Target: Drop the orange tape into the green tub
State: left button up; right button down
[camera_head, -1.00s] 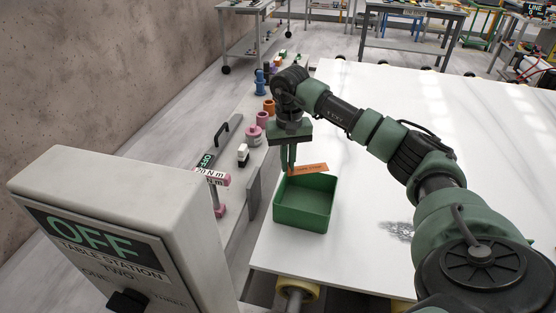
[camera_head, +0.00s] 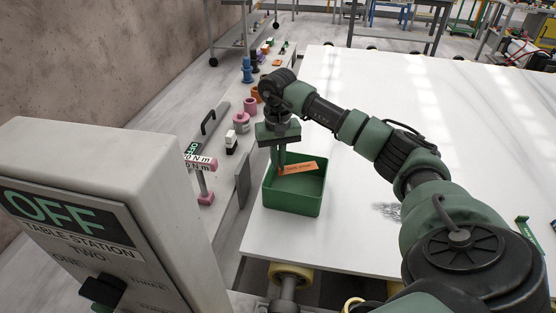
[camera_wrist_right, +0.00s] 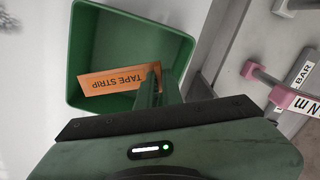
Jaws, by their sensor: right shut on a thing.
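The orange tape, a flat strip marked TAPE STRIP, shows in the head view (camera_head: 298,168) and in the right wrist view (camera_wrist_right: 112,82). My right gripper (camera_head: 279,166) is shut on one end of it; its fingers also show in the right wrist view (camera_wrist_right: 157,84). The green tub (camera_head: 291,201) stands upright on the white slab near its left edge, with its open top facing up. In the right wrist view the tub (camera_wrist_right: 85,28) lies behind the strip. The strip is over the tub's opening; I cannot tell whether it is below the rim. My left gripper is out of view.
The white slab (camera_head: 430,130) is mostly clear right of the tub. A grey box marked OFF (camera_head: 150,170) stands at the front left. A narrow side shelf left of the slab holds pink spools (camera_head: 241,121) and a blue piece (camera_head: 247,70). A green piece (camera_head: 527,233) lies at the right.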

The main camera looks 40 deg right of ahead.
jog(key=c, duration=1.5)
grip_release()
notch_tip(320, 180, up, 8)
jog(key=shift+f+b, duration=0.15)
jog(key=shift+b, duration=0.5)
